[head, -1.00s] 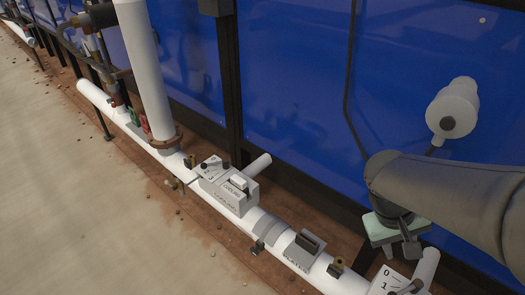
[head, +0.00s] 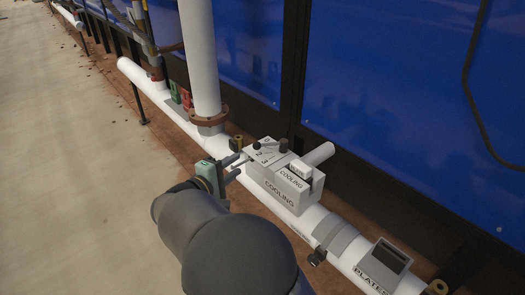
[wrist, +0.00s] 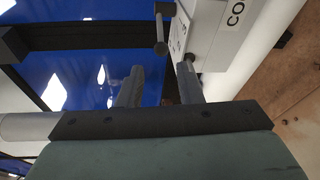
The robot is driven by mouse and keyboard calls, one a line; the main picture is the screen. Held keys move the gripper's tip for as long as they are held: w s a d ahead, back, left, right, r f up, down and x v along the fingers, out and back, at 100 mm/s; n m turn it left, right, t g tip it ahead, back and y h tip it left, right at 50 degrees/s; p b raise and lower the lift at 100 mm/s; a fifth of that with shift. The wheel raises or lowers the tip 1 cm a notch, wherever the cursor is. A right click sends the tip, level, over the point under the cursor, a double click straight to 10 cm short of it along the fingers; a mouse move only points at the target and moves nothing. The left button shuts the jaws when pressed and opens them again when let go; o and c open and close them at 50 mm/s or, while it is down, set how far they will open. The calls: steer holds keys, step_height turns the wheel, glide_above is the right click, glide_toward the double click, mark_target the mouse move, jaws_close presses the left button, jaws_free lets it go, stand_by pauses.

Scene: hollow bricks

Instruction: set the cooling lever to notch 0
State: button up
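The grey cooling box (head: 285,188) sits on the white pipe, with COOLING on its front. Its numbered plate (head: 268,155) shows a 2 and a 3; the other marks are too small to read. Two dark knobs stand at the plate, a nearer one (head: 257,146) and a farther one (head: 283,145); I cannot tell which notch the lever is at. My gripper (head: 238,165) is open and empty, just left of the plate, its fingers pointing at it.
A white pipe (head: 330,230) runs along the floor beneath the box. A thick upright pipe (head: 201,60) rises behind my gripper. A PLATES box (head: 383,266) is at lower right. Blue panels (head: 400,90) stand behind; the concrete floor at left is open.

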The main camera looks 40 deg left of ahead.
mark_target(263, 146)
steer(key=w, duration=0.4)
steer(key=w+f+b, duration=0.1)
steer(key=w, duration=0.4)
steer(key=w+f+b, duration=0.1)
steer(key=w, duration=0.3)
steer(key=shift+w+a, duration=0.3)
steer(key=shift+w, duration=0.1)
